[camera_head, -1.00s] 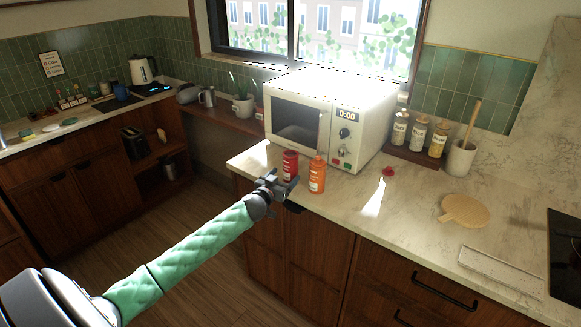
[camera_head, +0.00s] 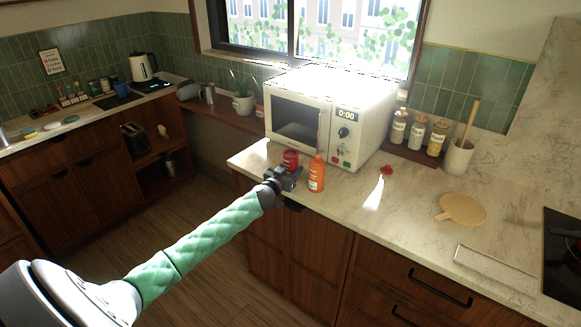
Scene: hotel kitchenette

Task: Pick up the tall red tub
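The tall red tub (camera_head: 290,157) stands on the marble counter in front of the white microwave, near the counter's front edge. My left gripper (camera_head: 291,175) is right up against its near side in this view and hides its lower part. The fingers are dark and small, and I cannot tell whether they are open around the tub or shut on it. My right gripper is not in view.
An orange bottle (camera_head: 317,175) stands close to the right of the gripper. The microwave (camera_head: 345,115) is just behind the tub. A small red object (camera_head: 387,170) and a round wooden board (camera_head: 463,210) lie further right. The counter between is mostly clear.

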